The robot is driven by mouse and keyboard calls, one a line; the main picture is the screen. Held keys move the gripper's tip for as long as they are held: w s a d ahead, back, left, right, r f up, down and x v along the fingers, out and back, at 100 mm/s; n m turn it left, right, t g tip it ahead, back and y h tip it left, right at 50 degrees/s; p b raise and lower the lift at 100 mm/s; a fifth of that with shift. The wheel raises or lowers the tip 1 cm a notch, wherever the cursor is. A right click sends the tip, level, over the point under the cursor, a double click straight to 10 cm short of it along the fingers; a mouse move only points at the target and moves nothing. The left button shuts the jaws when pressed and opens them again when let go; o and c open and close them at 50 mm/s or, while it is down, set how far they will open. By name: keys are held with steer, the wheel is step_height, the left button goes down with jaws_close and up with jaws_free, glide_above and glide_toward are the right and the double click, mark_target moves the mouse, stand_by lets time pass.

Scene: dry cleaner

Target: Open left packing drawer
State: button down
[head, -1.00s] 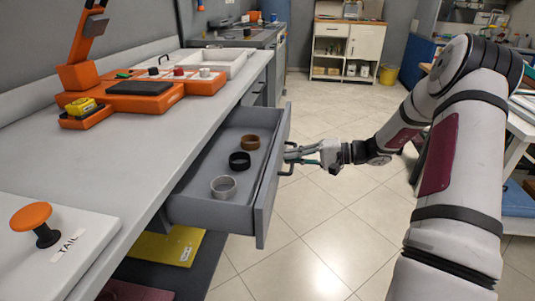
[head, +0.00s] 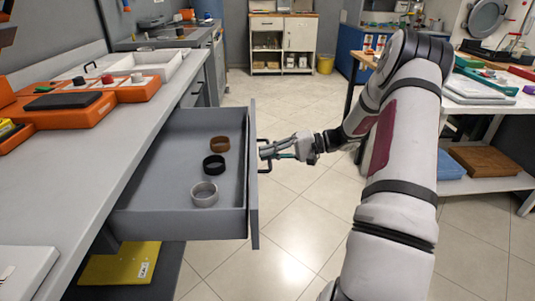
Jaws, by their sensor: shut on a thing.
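The packing drawer (head: 150,224) is pulled well out from under the grey counter, in the head view left of centre. Its grey front panel (head: 253,190) faces right and bears a dark handle (head: 263,170). Inside the drawer lie a brown ring (head: 219,143), a black ring (head: 214,165) and a light grey ring (head: 204,194). My gripper (head: 268,152) is shut on the drawer handle from the right side. The exact finger contact is small in the picture.
The counter (head: 115,150) carries an orange tool station (head: 75,110) and a white tray (head: 150,65). A yellow item (head: 120,264) lies below the drawer. Tiled floor (head: 300,230) is open to the right. A white table (head: 485,115) with shelves stands at the right.

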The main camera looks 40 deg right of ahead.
steer(key=c, duration=1.7)
jaws_free()
steer(key=v, duration=1.2)
steer(key=shift+f, duration=0.1)
